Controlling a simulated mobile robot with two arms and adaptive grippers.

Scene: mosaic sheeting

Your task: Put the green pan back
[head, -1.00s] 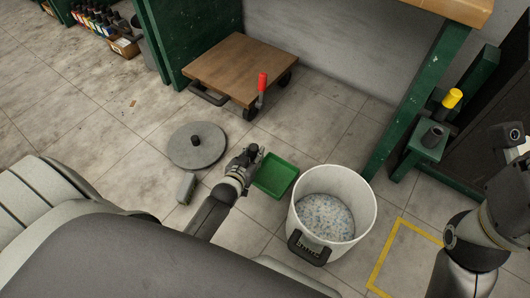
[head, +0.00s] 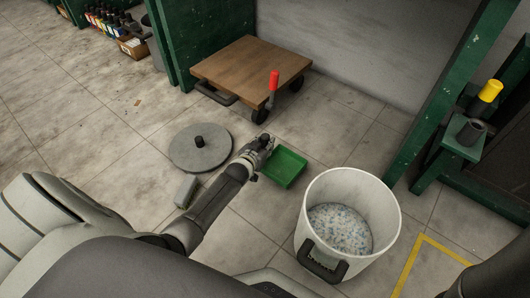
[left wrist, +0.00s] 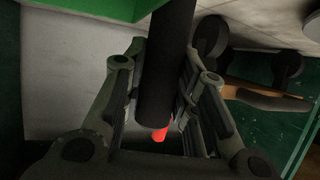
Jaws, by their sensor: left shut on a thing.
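The green pan (head: 284,167) is a shallow rectangular tray, in the head view just left of the white bucket and in front of the wooden trolley. My left gripper (head: 262,145) is at its upper left side, shut on its dark handle. In the left wrist view the black round handle (left wrist: 163,75) runs between my left fingers (left wrist: 160,125), and a strip of green shows at the top edge. I cannot tell how high the pan is off the floor. My right gripper is not in view.
The white bucket (head: 388,203) holds pale and blue chips. A grey round lid (head: 205,154) and a small grey block (head: 186,191) lie on the floor. The wooden trolley (head: 250,68) has a red-tipped lever (head: 273,82) nearby. A green stand (head: 455,150) carries a yellow-topped item (head: 490,92).

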